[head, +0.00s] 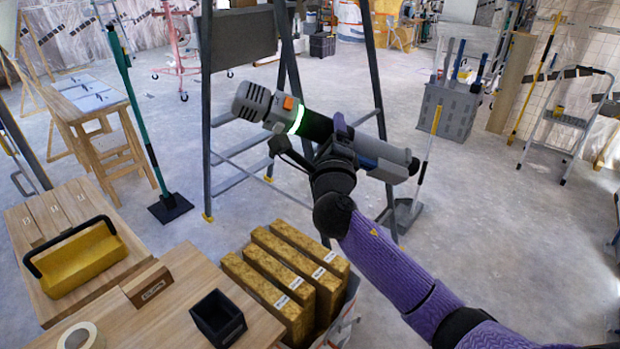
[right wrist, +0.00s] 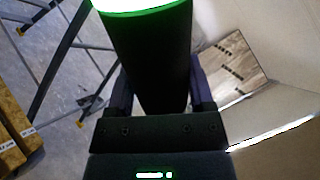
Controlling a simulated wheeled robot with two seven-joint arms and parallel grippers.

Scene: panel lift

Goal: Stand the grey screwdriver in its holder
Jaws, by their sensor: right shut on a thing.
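The grey screwdriver (head: 254,102) is a thick power tool with a grey vented end, an orange button, a glowing green ring and a black grip. My right gripper (head: 338,138) is shut around the black grip and holds the tool in the air, nearly level, its vented end to the left. In the right wrist view the black grip (right wrist: 148,60) stands between the two fingers (right wrist: 160,98). A black open-topped square box (head: 218,320), perhaps the holder, stands on the wooden table and looks empty. My left gripper is not in view.
A stepladder (head: 207,110) stands behind the tool.

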